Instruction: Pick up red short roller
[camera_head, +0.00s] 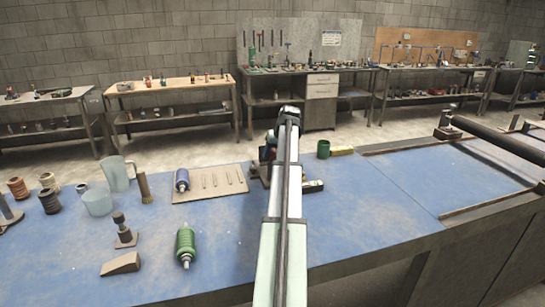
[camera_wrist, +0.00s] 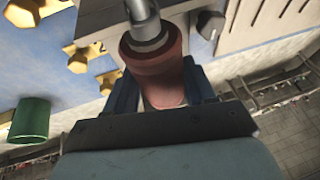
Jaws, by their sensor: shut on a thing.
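The red short roller (camera_wrist: 158,68) is between the two dark fingers of my gripper (camera_wrist: 160,90) in the wrist view. My gripper is shut on it. A grey metal end of the roller points to the top of that view. In the head view my arm hides most of the gripper, by the right end of the light slotted board (camera_head: 222,190), and I cannot make out the roller there. The board also shows at the upper right of the wrist view (camera_wrist: 240,25).
A blue roller (camera_head: 182,180) lies on the board's left part. A green roller (camera_head: 186,246) and a wooden wedge (camera_head: 121,264) lie nearer. Clear cups (camera_head: 98,203) and a jug (camera_head: 115,175) stand left. A green cup (camera_head: 323,149) stands right of my arm.

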